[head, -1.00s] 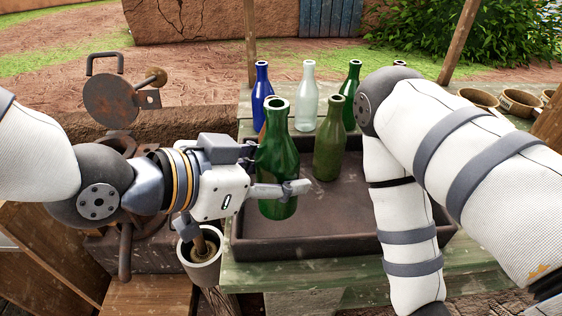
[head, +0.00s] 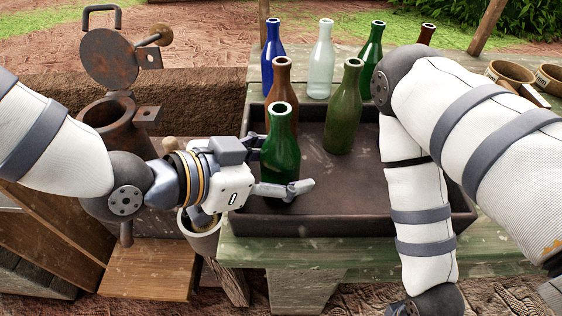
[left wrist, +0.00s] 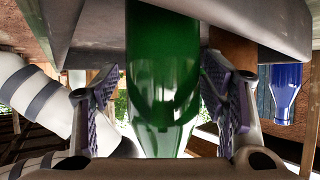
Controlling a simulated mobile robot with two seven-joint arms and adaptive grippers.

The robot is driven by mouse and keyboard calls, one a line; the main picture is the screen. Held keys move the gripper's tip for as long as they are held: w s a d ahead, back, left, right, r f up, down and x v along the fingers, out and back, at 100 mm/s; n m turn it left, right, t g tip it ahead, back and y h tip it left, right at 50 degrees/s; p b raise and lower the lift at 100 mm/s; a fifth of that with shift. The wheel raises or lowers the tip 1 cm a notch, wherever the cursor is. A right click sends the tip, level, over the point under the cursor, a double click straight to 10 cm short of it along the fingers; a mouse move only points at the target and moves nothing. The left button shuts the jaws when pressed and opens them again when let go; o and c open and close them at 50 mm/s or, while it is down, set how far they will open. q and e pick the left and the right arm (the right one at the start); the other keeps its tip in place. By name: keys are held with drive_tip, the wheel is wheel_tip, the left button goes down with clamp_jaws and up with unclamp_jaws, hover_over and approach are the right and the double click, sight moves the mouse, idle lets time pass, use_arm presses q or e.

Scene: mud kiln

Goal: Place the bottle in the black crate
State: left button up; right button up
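A dark green bottle (head: 280,150) stands upright at the left front of the black crate (head: 330,222). My left gripper (head: 284,190) is around its lower part. In the left wrist view the two fingers (left wrist: 168,100) stand on either side of the green bottle (left wrist: 163,60), with a visible gap at least on the left, so the gripper looks open. A brown bottle (head: 281,92) and an olive-green bottle (head: 343,115) also stand in the crate. My right arm crosses the right side of the head view; its gripper is out of view.
Behind the crate on the green wooden table (head: 300,252) stand a blue bottle (head: 273,58), a clear bottle (head: 320,62), another green bottle (head: 372,58) and a dark red one (head: 426,35). Bowls (head: 507,75) stand at the right. A white pot (head: 203,240) is left of the crate.

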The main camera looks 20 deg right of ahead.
idle(0.3)
use_arm(q)
drive_tip(key=shift+r, duration=0.2)
drive_tip(key=p+v, duration=0.1)
drive_tip(key=v, duration=1.1)
use_arm(e)
drive_tip(key=shift+w+r+t, duration=0.4)
drive_tip(key=shift+w+r, duration=0.35)
drive_tip(key=shift+w, duration=0.05)
use_arm(q)
drive_tip(key=shift+a+f, duration=0.1)
drive_tip(key=shift+f, duration=0.05)
use_arm(e)
drive_tip(key=shift+a, duration=0.1)
